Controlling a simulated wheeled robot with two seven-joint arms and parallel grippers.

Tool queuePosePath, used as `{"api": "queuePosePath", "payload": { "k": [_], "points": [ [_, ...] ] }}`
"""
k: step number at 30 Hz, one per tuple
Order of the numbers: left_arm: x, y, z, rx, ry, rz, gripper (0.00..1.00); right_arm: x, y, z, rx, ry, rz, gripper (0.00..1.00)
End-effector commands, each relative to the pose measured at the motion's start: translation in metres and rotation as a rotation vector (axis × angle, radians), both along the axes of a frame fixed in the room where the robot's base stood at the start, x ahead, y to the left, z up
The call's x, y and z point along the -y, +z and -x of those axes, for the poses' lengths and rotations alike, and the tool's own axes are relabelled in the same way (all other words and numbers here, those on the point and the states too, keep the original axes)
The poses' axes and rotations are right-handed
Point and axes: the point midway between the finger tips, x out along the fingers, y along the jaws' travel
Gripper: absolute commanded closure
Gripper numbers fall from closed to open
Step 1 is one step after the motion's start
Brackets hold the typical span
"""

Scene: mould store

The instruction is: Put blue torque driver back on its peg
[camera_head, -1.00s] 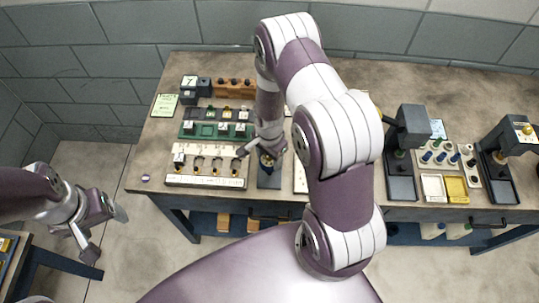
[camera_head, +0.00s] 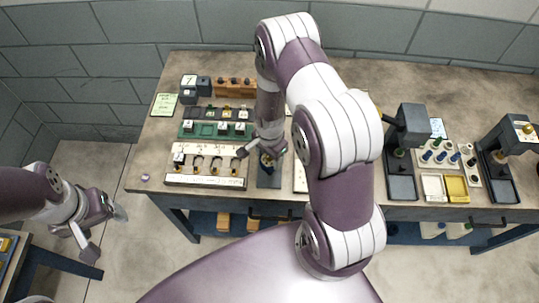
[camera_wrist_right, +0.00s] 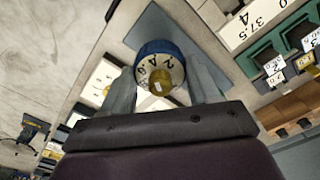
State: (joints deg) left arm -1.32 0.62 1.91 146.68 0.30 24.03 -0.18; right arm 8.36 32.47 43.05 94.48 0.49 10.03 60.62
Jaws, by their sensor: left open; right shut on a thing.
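The blue torque driver (camera_wrist_right: 148,47) has a blue rim, a white numbered dial face and a brass-coloured centre. In the right wrist view it sits between the two fingers of my right gripper (camera_wrist_right: 163,88), which is shut on it. In the head view my right gripper (camera_head: 262,155) is above the front part of the bench, by a dark plate (camera_head: 268,181); the driver is mostly hidden there by the gripper and arm. My left gripper (camera_head: 106,231) is open and empty, off the bench at the left. I cannot tell which peg is the driver's.
Left of the right gripper is a cream rack (camera_head: 207,182) with several notches. Behind it are a green tray (camera_head: 187,130) and a wooden block (camera_head: 235,86). Right of my arm stand a dark press (camera_head: 409,125), a white holder with small drivers and a yellow tray (camera_head: 456,189).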

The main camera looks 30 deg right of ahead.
Motion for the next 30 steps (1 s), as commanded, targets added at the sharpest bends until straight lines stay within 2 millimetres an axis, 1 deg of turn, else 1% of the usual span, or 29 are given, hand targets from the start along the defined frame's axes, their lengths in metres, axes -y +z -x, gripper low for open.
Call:
{"api": "queuePosePath", "payload": {
  "k": [8, 30],
  "points": [
    [0.000, -0.001, 0.000, 0.000, 0.000, 0.000, 0.26, 0.000, -0.001, 0.000, 0.000, 0.000, 0.000, 0.76],
    [0.000, -0.013, 0.000, 0.000, 0.000, 0.000, 0.26, 0.000, -0.016, 0.000, 0.001, 0.000, 0.000, 0.76]
  ]
}}
